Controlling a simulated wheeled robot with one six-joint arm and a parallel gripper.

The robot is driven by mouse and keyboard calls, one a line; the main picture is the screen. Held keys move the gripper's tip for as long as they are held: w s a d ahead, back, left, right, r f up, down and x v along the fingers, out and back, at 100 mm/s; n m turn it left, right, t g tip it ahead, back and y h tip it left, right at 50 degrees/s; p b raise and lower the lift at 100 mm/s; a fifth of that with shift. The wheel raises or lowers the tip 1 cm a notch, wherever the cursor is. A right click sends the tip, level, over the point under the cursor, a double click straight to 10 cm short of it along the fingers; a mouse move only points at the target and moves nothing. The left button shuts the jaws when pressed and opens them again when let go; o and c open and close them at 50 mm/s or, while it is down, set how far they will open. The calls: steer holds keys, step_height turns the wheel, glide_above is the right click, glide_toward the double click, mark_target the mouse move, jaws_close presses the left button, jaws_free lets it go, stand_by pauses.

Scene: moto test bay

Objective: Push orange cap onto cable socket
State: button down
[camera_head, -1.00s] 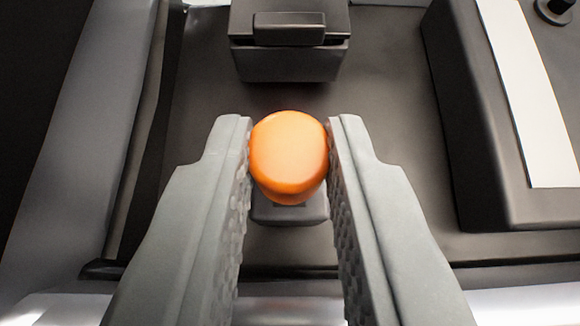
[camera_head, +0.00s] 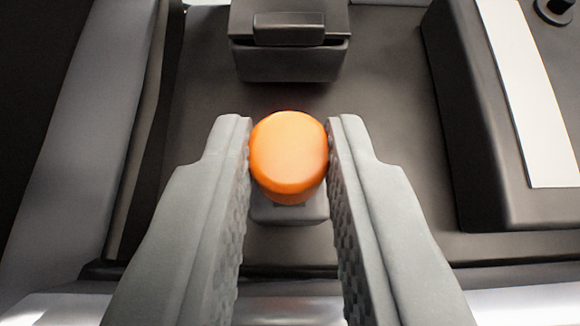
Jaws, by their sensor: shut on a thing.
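The orange cap (camera_head: 289,152) is a rounded, smooth piece in the middle of the camera_head view. My gripper (camera_head: 289,140) is shut on it, with one grey textured finger against each side near the tips. A small grey block, apparently the cable socket (camera_head: 290,214), shows just below the cap in the picture. The cap covers most of it. I cannot tell whether the cap touches the socket or sits on it.
A dark box with a latch-like front (camera_head: 290,60) stands beyond the cap. A larger dark housing with a white strip (camera_head: 465,150) stands at the right. A grey wall (camera_head: 85,130) runs along the left. Dark flat surface (camera_head: 205,100) lies bare between them.

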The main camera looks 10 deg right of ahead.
steer(key=shift+f, duration=0.75)
stand_by(0.5)
steer(key=shift+r, duration=0.8)
steer(key=shift+d+n+y, duration=0.1)
steer(key=shift+n+y, duration=0.3)
steer(key=shift+s+n+y, duration=0.1)
steer(key=shift+n+y, duration=0.4)
stand_by(0.3)
steer(key=shift+f, duration=0.8)
stand_by(2.5)
steer(key=shift+r, duration=0.85)
steer(key=shift+f, duration=0.1)
stand_by(0.5)
